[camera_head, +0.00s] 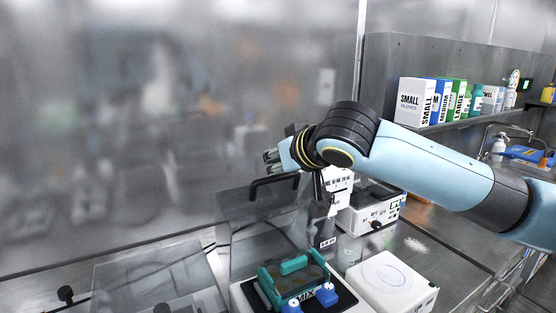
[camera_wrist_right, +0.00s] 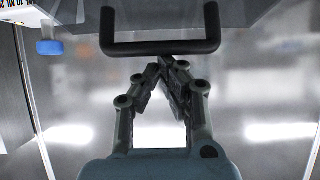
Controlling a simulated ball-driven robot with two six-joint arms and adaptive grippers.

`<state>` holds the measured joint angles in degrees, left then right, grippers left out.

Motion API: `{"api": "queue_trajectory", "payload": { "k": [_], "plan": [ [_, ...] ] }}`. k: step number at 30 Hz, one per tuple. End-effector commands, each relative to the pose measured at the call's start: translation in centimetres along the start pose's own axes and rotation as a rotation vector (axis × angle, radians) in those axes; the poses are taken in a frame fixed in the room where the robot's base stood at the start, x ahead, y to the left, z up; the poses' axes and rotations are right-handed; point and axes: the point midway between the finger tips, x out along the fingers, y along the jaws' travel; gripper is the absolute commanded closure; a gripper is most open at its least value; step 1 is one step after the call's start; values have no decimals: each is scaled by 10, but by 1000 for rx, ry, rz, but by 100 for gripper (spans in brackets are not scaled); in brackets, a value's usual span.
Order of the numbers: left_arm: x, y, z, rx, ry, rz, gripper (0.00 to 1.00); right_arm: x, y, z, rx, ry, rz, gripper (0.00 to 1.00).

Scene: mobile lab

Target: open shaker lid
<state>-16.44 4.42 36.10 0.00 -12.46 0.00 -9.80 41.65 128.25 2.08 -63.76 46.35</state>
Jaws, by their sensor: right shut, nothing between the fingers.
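The shaker's clear lid (camera_head: 262,228) appears raised, standing up behind the shaker base (camera_head: 243,299). Its black handle (camera_head: 275,184) is at the lid's top edge. The base carries a teal rack (camera_head: 294,264) with blue parts, clear of the lid. My right gripper (camera_head: 270,160) is just above the handle, pointing left. In the right wrist view its fingers (camera_wrist_right: 167,66) meet at the tips, empty, close to the handle's bar (camera_wrist_right: 160,48); I cannot tell whether they touch it. My left gripper is out of view.
Another clear cover (camera_head: 160,282) stands at the front left. A white device (camera_head: 392,284) sits right of the shaker, and another instrument (camera_head: 372,213) behind it. A shelf at the right back holds glove boxes (camera_head: 415,102) and bottles.

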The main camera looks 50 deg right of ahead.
Motion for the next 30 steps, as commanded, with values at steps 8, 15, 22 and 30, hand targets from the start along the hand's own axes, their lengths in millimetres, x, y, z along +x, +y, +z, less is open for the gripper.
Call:
{"api": "queue_trajectory", "payload": {
  "k": [8, 15, 22, 30],
  "plan": [
    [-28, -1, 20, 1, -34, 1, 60, 9, 6, -26, 3, -4, 3, 100],
    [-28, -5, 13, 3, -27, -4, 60, -31, 8, -24, -12, -1, 0, 100],
    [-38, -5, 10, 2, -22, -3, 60, -72, 8, -22, -8, -2, 1, 100],
    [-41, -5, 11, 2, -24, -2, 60, -86, 7, -20, -1, 0, 0, 100]
  ]
}}
